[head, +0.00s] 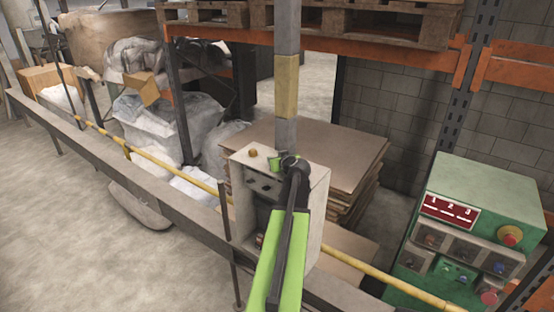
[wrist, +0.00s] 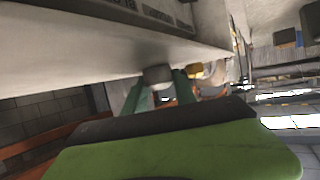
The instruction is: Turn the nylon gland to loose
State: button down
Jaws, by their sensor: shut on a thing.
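The grey nylon gland (wrist: 158,74) sticks out from the pale face of a box (wrist: 60,55) in the wrist view. My gripper (wrist: 160,86) has its two green fingers on either side of the gland, shut on it. A brass-coloured gland (wrist: 194,70) sits just to the right, beyond the right finger. In the head view my gripper (head: 279,162) is at the top of the grey box (head: 316,187), and the brass gland (head: 252,153) shows to its left. The nylon gland cannot be made out there behind my gripper and arm.
A yellow pipe (head: 182,172) and a grey rail (head: 165,200) run past the box. A green control cabinet (head: 478,190) stands at the right. Stacked cardboard sheets (head: 345,150) lie behind the box. Open floor (head: 60,230) is at the left.

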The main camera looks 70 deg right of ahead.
jog(key=shift+s+d+n+t+y, duration=0.1)
jog(key=shift+s+n+t+y, duration=0.05)
jog(key=shift+n+t+y, duration=0.8)
jog(key=shift+n, duration=0.25)
jog(key=c, duration=1.3)
grip_release()
jog(key=o, duration=0.3)
jog(key=shift+s+r, duration=0.1)
jog(key=shift+s, duration=0.05)
